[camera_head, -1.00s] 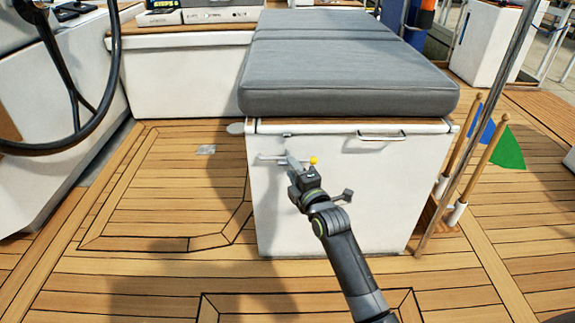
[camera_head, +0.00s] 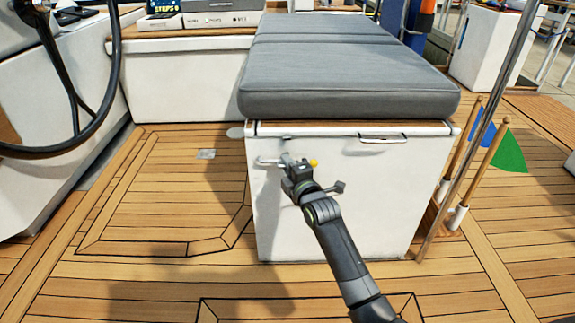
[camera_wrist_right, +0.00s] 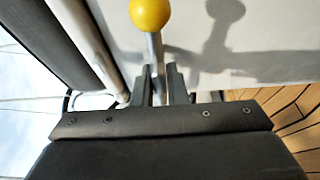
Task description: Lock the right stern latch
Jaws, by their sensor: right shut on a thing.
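The latch is a metal lever with a yellow ball knob (camera_head: 314,162) at the upper left of the white locker's (camera_head: 350,210) front face. In the right wrist view the yellow knob (camera_wrist_right: 151,14) sits at the end of a thin metal rod (camera_wrist_right: 155,50). My right gripper (camera_head: 296,166) is at the latch, with its fingers (camera_wrist_right: 160,85) on both sides of the rod, shut on it below the knob. A silver bar (camera_head: 268,160) sticks out to the left of the gripper. The gripper hides the latch's middle in the head view. My left gripper is not in view.
A grey cushion (camera_head: 350,70) tops the locker, whose front has a metal handle (camera_head: 382,139). A steering wheel (camera_head: 70,150) is at the left. Green (camera_head: 508,155) and blue flags stand by a pole at the right. The wooden deck (camera_head: 170,195) left of the locker is clear.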

